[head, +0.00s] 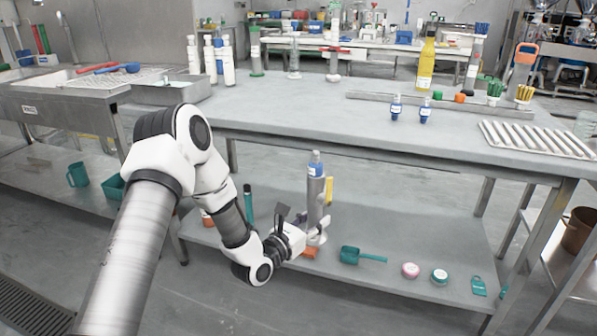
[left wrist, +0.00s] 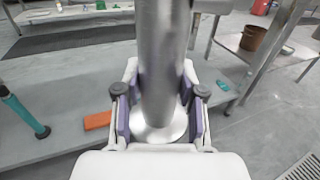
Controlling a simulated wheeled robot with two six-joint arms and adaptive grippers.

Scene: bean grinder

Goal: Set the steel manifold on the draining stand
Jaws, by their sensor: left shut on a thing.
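The steel manifold (head: 316,205) is an upright grey metal cylinder with a flared round base, over the lower shelf under the main table. My left gripper (head: 308,235) is shut on it low down, just above the base. In the left wrist view the manifold (left wrist: 162,70) stands between the purple-lined fingers (left wrist: 160,112), its base disc below them. I cannot tell whether the base touches the shelf. I cannot tell for certain which thing is the draining stand. My right gripper is out of view.
The main tabletop (head: 300,112) is above the shelf (head: 400,240), its front edge overhead. A ribbed tray (head: 540,139) lies at its right. A teal scoop (head: 352,255), a pink-lidded round tub (head: 410,270) and an orange block (left wrist: 97,120) lie on the shelf. A sink unit (head: 60,90) stands left.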

